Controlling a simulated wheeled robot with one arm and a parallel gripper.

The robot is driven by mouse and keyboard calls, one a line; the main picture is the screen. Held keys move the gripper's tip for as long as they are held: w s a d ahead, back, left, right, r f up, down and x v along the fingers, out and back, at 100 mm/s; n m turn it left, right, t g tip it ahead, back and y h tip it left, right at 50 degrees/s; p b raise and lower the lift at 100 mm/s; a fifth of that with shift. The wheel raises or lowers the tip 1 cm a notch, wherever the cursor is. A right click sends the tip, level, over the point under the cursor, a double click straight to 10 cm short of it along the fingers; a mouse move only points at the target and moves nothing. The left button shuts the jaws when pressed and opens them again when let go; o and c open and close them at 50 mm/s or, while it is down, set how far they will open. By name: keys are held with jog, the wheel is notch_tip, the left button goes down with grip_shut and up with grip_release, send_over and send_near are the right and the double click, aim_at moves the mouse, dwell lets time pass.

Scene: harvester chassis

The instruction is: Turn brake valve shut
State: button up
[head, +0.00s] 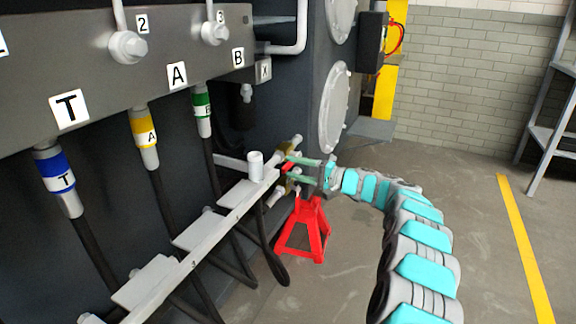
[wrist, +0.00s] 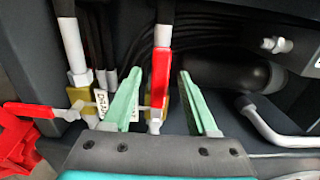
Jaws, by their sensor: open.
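Two brass-bodied valves with red lever handles show in the wrist view. One valve (wrist: 154,98) has its red handle (wrist: 160,78) upright, in line with its pipe, between the two green fingers of my gripper (wrist: 161,72). The fingers are open, with gaps on both sides of the handle. The other valve (wrist: 80,92) is to the left, its red handle (wrist: 32,110) pointing left. A tag (wrist: 101,103) hangs by it, its text hard to read. I cannot tell which is the brake valve. In the head view my gripper (head: 296,165) reaches the brass fittings (head: 291,144) at the rail's end.
A red jack stand (head: 303,232) is below my gripper. A grey rail (head: 215,220) and black hoses (head: 170,215) are on the left. In the wrist view a bent grey pipe (wrist: 262,125) is right of the fingers.

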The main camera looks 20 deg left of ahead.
jog(key=shift+w+a, duration=0.1)
jog(key=shift+a, duration=1.25)
jog(key=shift+c, duration=0.4)
grip_shut()
jog(key=shift+f, duration=0.1)
